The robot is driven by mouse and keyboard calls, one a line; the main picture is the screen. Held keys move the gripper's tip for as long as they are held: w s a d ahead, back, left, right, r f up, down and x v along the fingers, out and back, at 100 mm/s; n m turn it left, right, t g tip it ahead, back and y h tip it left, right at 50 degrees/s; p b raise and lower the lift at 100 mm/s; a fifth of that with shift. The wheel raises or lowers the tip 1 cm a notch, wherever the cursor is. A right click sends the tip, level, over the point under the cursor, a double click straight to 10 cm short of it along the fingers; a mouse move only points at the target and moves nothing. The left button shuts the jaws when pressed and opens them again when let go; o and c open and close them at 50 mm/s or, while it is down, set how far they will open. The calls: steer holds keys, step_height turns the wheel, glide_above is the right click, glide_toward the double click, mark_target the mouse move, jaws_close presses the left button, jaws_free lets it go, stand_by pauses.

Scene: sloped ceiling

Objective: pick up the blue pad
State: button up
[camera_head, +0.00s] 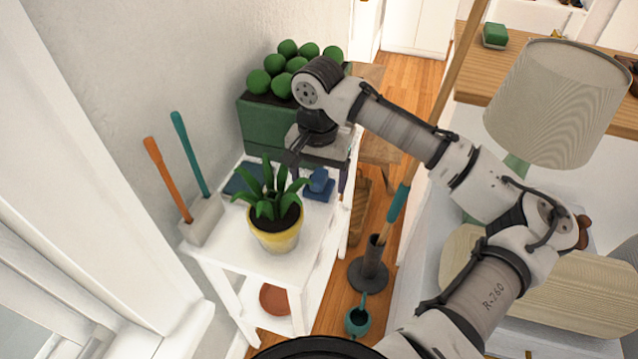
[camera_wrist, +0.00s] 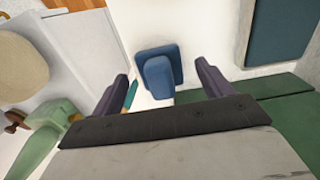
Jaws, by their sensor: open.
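Two blue things are on the white stand. One is a flat dark blue pad (camera_head: 243,180), which lies behind the potted plant and shows at the upper right of the wrist view (camera_wrist: 280,32). The other is a smaller blue block on a square base (camera_head: 319,188), right of the plant. In the wrist view this block (camera_wrist: 158,72) appears between my fingers, apart from both. My gripper (camera_head: 318,168) is open and empty, pointing down above the stand's right side. Plant leaves partly hide the flat pad in the head view.
The plant in a yellow-rimmed pot (camera_head: 275,235) stands close in front. A green planter with round green plants (camera_head: 268,125) is behind. A holder with orange and teal handled tools (camera_head: 203,218) is at left. A lamp (camera_head: 555,100) stands at right.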

mark_target(318, 176)
steer(key=shift+f, duration=0.7)
steer(key=c, duration=1.1)
steer(key=shift+r, duration=0.1)
step_height(318, 176, up, 20)
steer(key=shift+f+p, duration=0.1)
steer(key=shift+p, duration=0.75)
